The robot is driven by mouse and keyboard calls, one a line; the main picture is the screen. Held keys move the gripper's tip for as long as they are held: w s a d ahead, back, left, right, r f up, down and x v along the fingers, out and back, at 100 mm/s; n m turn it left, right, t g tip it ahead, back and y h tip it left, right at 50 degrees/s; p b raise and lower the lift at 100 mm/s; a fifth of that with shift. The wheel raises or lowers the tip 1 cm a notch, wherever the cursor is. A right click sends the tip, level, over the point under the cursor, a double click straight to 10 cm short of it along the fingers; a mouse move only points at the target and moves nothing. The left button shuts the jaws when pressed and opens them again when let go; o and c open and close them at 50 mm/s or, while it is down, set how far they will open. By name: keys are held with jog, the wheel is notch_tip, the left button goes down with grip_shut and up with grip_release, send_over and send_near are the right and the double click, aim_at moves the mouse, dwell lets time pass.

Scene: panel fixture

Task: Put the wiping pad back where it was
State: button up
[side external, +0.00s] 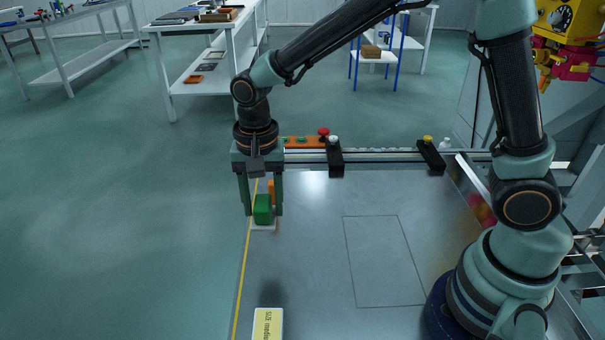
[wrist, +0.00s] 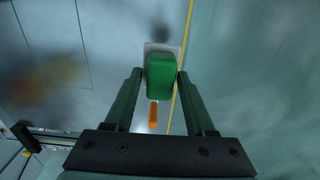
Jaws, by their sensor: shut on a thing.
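The wiping pad (side external: 262,209) is a green block, between my gripper's fingers near the yellow line at the panel's left edge. In the wrist view the pad (wrist: 160,70) sits between the two fingertips. My gripper (side external: 262,213) points straight down and is shut on the pad; it also shows in the wrist view (wrist: 160,76). A pale white square (side external: 263,227) shows under the pad; I cannot tell whether it is part of the pad or lies on the panel, or whether there is a gap.
An orange upright piece (side external: 271,187) stands just behind the pad. A yellow-topped box (side external: 268,324) marked with a size is at the front edge. A rail with black blocks and a red knob (side external: 323,132) runs along the back. The outlined rectangle (side external: 385,262) is bare.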

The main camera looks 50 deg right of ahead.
aim_at(269, 257)
notch_tip(269, 257, down, 12)
jog(key=shift+r, duration=0.25)
jog(key=shift+f, duration=0.1)
jog(key=o, duration=1.3)
